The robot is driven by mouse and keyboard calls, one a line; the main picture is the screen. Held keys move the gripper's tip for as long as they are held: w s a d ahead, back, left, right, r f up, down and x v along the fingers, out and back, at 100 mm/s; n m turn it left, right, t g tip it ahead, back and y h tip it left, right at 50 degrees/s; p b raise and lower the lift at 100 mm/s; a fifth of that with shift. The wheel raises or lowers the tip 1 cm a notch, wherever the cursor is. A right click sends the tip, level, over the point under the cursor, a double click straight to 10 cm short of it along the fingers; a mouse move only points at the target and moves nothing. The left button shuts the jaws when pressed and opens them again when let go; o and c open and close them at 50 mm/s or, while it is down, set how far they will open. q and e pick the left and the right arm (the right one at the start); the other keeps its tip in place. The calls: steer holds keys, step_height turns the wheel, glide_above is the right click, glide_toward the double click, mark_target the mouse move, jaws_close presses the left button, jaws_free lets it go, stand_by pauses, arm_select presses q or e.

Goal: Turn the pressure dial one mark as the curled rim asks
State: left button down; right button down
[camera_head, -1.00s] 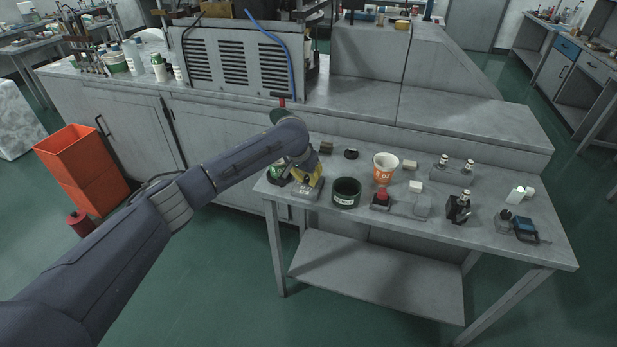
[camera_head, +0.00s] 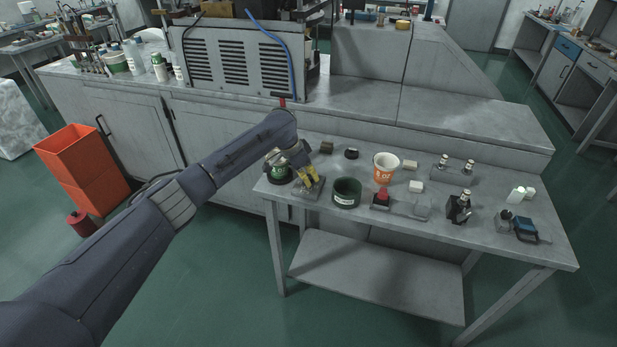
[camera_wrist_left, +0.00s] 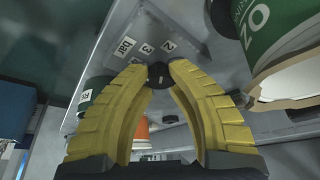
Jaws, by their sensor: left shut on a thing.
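The pressure dial is a small dark knob (camera_wrist_left: 160,77) on a grey plate (camera_wrist_left: 150,30) printed with "bar", "3" and "2". The plate (camera_head: 303,192) lies near the left end of the table. My left gripper (camera_wrist_left: 160,66) has its yellow fingertips closed around the knob; it also shows in the head view (camera_head: 312,185), pointing down at the plate. The knob's pointer is too small to read. A green paper cup marked "OZ" (camera_wrist_left: 265,30) with a pale rim (camera_wrist_left: 290,82) is close at the right of the wrist view. My right gripper is out of view.
A dark green container (camera_head: 346,193) stands right of the plate. An orange and white cup (camera_head: 384,168), a red-topped block (camera_head: 381,199) and small fixtures (camera_head: 459,207) stand farther right. The table front (camera_head: 400,228) is mostly clear.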

arm_select(q)
steer(key=shift+d+r+m+g+h, duration=0.15)
steer(key=shift+m+g+h, duration=0.15)
steer(key=shift+m, duration=0.8)
steer(key=c, duration=1.3)
jaws_free()
steer(key=shift+c, duration=0.2)
steer(key=shift+o, duration=1.2)
steer(key=v, duration=1.2)
steer(key=shift+w, duration=0.15)
